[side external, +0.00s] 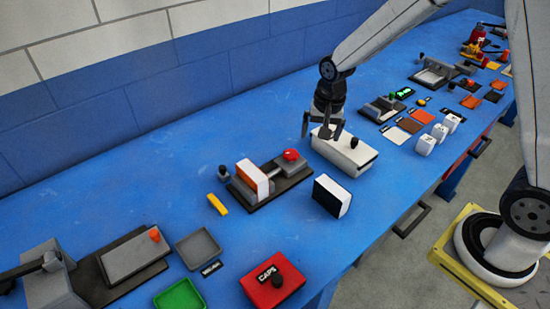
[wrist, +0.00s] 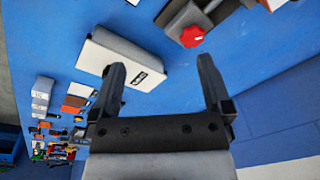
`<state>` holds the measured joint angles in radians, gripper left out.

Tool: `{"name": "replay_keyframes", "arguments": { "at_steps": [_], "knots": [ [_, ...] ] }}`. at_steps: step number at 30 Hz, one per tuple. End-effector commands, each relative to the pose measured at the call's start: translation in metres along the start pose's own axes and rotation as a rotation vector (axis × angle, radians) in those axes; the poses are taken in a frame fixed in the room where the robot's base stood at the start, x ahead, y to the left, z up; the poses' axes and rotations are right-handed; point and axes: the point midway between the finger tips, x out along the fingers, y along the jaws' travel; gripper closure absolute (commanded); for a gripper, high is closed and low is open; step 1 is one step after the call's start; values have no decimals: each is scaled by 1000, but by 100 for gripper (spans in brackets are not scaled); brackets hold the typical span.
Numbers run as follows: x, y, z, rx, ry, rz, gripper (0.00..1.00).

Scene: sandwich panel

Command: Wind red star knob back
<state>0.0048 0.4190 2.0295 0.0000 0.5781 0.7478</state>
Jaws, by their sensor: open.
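The red star knob (side external: 291,155) sits at the right end of a dark clamp-like fixture (side external: 262,204) on the blue bench. In the wrist view the red star knob (wrist: 192,37) shows near the top, beyond the fingertips. An orange and white block (side external: 252,177) stands in the fixture, left of the knob.
The white box (side external: 344,152) stands right beside the fixture. A black and white block (side external: 332,196) stands in front, and a yellow piece (side external: 217,204) lies left. A red CAPS box (side external: 272,282) is nearer the front. Bare blue bench lies between them.

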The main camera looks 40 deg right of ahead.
Motion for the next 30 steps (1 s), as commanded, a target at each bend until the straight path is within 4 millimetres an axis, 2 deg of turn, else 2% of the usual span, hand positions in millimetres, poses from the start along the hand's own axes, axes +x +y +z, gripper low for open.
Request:
{"name": "replay_keyframes", "arguments": {
  "at_steps": [9, 15, 21, 30],
  "knots": [
    [39, -40, -46, 427, -40, 57, 0],
    [61, -57, -64, 643, -50, 91, 0],
    [70, -63, -72, 741, -51, 106, 0],
    [73, -63, -72, 749, -52, 107, 0]
  ]
}}
